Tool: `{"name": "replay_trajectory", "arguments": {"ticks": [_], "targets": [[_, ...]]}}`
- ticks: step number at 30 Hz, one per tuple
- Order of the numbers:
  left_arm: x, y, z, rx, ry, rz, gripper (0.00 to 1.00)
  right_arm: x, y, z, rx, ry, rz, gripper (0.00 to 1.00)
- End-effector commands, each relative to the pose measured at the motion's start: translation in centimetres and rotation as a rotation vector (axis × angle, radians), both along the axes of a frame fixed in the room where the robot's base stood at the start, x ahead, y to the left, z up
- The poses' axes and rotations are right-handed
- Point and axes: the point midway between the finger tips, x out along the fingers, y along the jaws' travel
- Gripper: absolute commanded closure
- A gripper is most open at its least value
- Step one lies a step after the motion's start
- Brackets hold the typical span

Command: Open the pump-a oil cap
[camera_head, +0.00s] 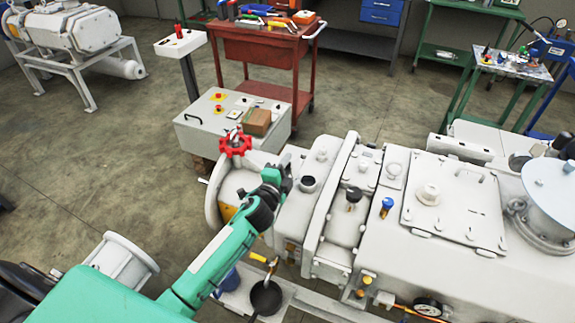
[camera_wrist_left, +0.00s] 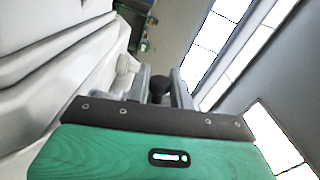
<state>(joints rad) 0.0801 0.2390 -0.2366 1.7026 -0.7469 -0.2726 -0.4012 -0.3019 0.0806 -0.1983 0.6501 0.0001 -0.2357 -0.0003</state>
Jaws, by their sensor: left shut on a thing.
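The white pump (camera_head: 440,235) fills the right of the head view. A short dark-topped round fitting (camera_head: 307,185) on the pump stands just right of the gripper. I cannot tell whether it is a cap or an open neck. My right gripper is not in view.
A red handwheel (camera_head: 235,144) stands close to the left of the gripper. A black knob (camera_head: 353,196) and a blue knob (camera_head: 387,206) rise from the pump farther right. A grey control box (camera_head: 205,130) and a red tool cart (camera_head: 257,50) stand behind. Open floor lies left.

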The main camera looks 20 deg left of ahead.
Motion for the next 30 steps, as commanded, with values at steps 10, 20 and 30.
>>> {"name": "replay_trajectory", "arguments": {"ticks": [10, 20, 30], "targets": [[0.0, 0.0, -0.1, -0.001, 0.002, 0.0, 1.0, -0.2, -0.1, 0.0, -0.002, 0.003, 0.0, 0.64], [0.0, 0.0, -0.1, 0.0, 0.001, 0.0, 0.59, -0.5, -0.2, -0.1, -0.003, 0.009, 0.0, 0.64], [-3.2, 0.1, -0.2, 0.0, 0.002, 0.0, 0.59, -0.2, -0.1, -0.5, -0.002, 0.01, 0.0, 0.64]]}}
